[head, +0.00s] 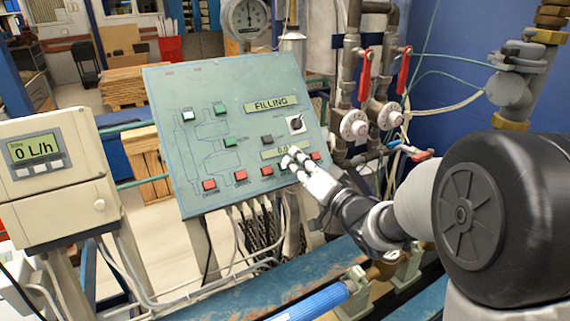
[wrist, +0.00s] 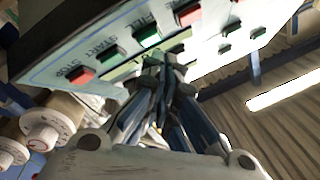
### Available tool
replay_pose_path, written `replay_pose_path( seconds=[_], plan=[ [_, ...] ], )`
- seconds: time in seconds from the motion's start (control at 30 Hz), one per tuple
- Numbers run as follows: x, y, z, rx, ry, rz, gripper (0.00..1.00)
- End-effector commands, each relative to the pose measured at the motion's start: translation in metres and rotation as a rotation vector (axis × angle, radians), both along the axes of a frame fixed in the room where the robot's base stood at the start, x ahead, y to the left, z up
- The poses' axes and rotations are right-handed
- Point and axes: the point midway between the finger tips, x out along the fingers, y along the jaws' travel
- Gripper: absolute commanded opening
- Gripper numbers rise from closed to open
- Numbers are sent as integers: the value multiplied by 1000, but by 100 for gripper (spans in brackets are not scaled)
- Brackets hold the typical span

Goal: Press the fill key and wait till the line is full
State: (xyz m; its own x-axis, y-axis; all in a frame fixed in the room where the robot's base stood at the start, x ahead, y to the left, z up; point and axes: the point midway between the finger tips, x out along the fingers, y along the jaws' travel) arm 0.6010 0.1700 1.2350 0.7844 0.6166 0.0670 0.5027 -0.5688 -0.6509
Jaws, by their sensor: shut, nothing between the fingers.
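The sloped teal control panel (head: 165,105) carries a display (head: 270,104) that reads FILLING. A lower display (head: 270,153) is partly covered by my gripper, and its reading starts with 0. My gripper (head: 291,160) is shut and empty, its tips at the lower right of the panel.
A flow meter (head: 45,150) at left reads 0 L/h. A round gauge (head: 247,17) stands behind the panel. Pipes with red-handled valves (head: 365,75) rise right of the panel. Cables hang below it, and a blue rail (head: 225,290) runs along the front.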

Motion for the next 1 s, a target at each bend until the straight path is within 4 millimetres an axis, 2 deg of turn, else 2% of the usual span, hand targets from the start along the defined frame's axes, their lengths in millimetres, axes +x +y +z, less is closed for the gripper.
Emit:
replay_pose_path(
  seconds=[0.27,0.77,1.0],
  plan=[
    [-1,-1,2,1,-1,-1,0],
    [-28,-20,33,1,1,-3,0],
    [-31,-21,33,1,1,-1,0]
  ],
)
